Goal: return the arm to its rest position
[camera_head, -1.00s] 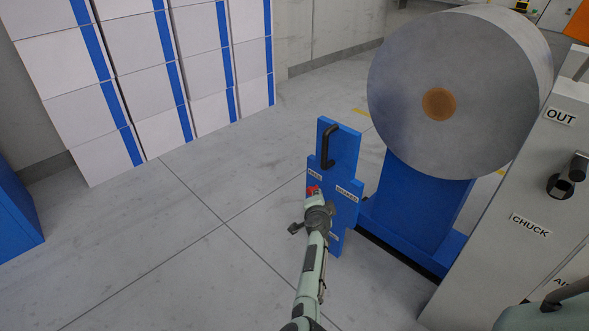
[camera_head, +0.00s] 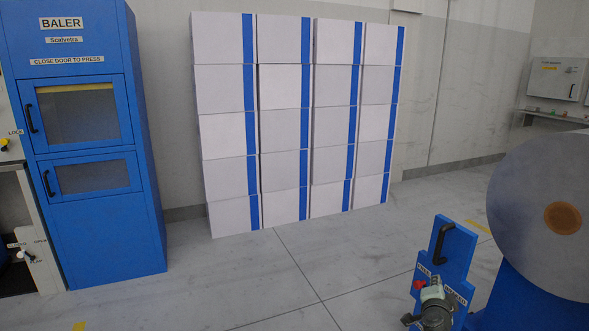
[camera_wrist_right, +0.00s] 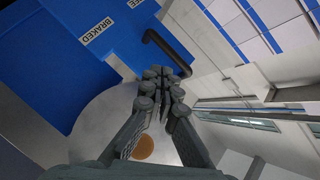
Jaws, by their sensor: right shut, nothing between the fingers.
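My right gripper (camera_head: 434,304) is at the lower right of the head view, in front of a blue brake panel (camera_head: 453,250) with a black handle (camera_head: 440,243). In the right wrist view its fingers (camera_wrist_right: 165,88) are shut together with nothing between them. That view shows the blue panel (camera_wrist_right: 60,50) with a "BRAKED" label and the black handle (camera_wrist_right: 165,50) beyond the fingertips. The gripper overlaps the panel's lower part in the head view; I cannot tell whether they touch. A red part (camera_head: 418,285) shows beside the gripper. My left gripper is not in view.
A large grey roll (camera_head: 530,190) with a brown core stands right of the panel. A blue baler (camera_head: 105,220) with two windowed doors, both shut, stands at the left. Stacked white boxes (camera_head: 285,130) with blue stripes stand at the back. The middle floor (camera_head: 270,285) is clear.

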